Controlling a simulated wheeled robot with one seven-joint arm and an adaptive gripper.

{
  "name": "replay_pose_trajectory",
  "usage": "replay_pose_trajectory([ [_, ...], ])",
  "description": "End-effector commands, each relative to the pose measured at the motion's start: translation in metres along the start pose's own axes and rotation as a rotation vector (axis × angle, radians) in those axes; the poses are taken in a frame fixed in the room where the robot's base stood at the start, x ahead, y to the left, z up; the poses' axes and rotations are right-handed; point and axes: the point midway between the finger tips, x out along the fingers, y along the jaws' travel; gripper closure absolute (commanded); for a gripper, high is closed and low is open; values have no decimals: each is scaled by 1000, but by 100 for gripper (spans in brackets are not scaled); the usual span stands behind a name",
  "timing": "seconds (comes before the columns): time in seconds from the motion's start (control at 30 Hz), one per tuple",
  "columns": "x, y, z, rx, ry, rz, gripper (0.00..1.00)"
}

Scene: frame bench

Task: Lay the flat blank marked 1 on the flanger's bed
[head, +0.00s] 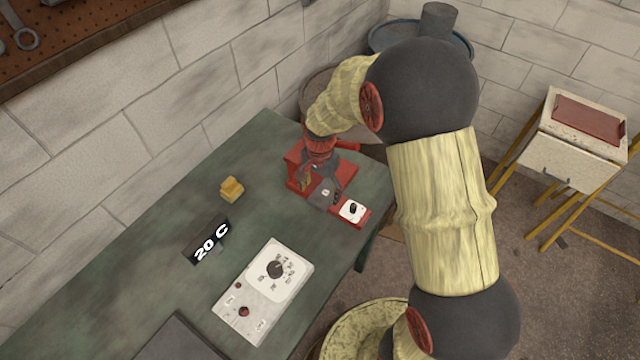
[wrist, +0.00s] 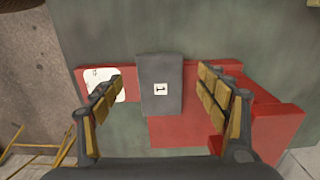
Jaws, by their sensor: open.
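The blank marked 1 (wrist: 161,70) is a flat dark grey plate with a white label. In the wrist view it lies over the red bed of the flanger (wrist: 185,132), its far end reaching past the red edge. My gripper (wrist: 161,84) is open, with one finger on each side of the blank and a gap to each. In the head view my gripper (head: 322,172) is low over the red flanger (head: 294,160) at the bench's far end. The blank (head: 326,193) shows there as a small dark patch, partly hidden by my gripper.
A white dial panel (head: 353,211) is at the flanger's right end. A small stand (head: 565,155) is at right.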

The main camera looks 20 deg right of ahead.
Motion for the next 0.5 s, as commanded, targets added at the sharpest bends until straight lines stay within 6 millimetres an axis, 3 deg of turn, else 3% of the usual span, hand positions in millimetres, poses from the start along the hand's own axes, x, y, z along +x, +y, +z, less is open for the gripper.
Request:
replay_pose_trajectory([
  [0.2, 27, 0, 0, 0, -1, 1, 26],
  [0.5, 34, 0, 0, 0, 0, -1, 26],
])
